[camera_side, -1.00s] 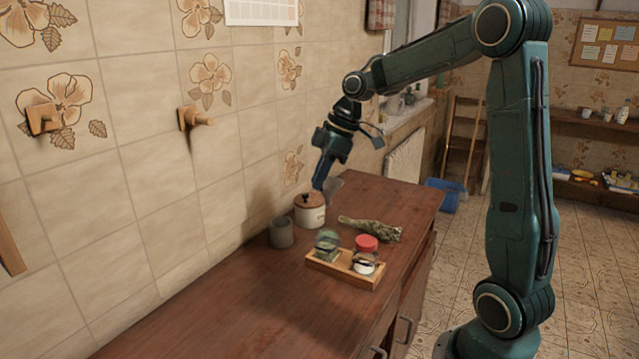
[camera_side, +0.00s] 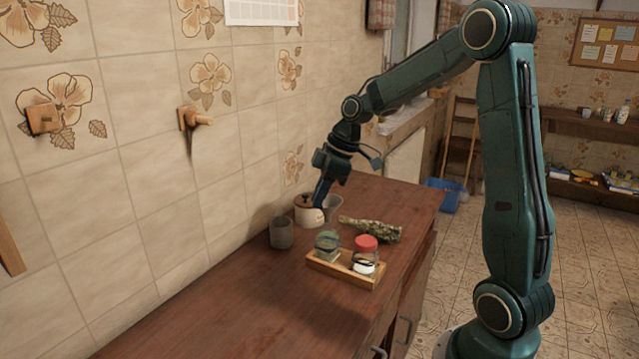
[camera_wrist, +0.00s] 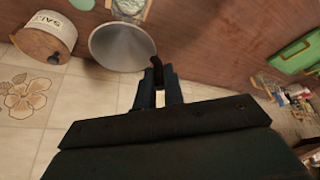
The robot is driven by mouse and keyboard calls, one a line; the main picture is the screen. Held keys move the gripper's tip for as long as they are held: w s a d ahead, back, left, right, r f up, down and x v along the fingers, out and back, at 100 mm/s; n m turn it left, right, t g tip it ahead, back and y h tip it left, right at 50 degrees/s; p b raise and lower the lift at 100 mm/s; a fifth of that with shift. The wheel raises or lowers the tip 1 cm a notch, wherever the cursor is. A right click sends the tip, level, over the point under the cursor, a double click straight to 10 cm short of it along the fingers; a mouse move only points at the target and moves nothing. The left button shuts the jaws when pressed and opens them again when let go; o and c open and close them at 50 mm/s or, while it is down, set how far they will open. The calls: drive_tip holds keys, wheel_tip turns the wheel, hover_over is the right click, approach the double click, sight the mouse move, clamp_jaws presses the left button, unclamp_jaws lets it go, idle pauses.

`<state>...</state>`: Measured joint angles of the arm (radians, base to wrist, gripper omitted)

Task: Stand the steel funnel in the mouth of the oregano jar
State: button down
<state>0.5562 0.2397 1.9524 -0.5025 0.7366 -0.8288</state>
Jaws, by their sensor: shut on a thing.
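My gripper (camera_side: 319,205) is shut on the dark handle of the grey steel funnel (camera_side: 333,207) in the side view. In the wrist view my gripper (camera_wrist: 158,77) has its fingers on that handle, and the funnel's wide cone (camera_wrist: 121,47) hangs to the left. The funnel is beside the salt pot, partly behind my gripper in the side view. The glass jar with green contents (camera_side: 327,242), seemingly the oregano jar, stands in the wooden tray (camera_side: 345,277), nearer the camera and apart from the funnel. The funnel's spout is hidden.
A red-lidded jar (camera_side: 366,250) shares the tray. A pale pot with wooden lid (camera_side: 308,214), a grey cup (camera_side: 281,233) and a dried herb bundle (camera_side: 372,229) stand or lie close by. The counter's front left is clear. The tiled wall (camera_side: 150,170) has wooden pegs.

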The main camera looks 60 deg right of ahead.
drive_tip(key=shift+f, duration=0.55)
drive_tip(key=shift+f, duration=2.15)
idle(1.5)
drive_tip(key=c, duration=1.4)
unclamp_jaws()
drive_tip(key=shift+r, duration=0.2)
drive_tip(key=shift+v, duration=2.75)
drive_tip(key=shift+s+r, duration=0.1)
drive_tip(key=shift+r, duration=0.05)
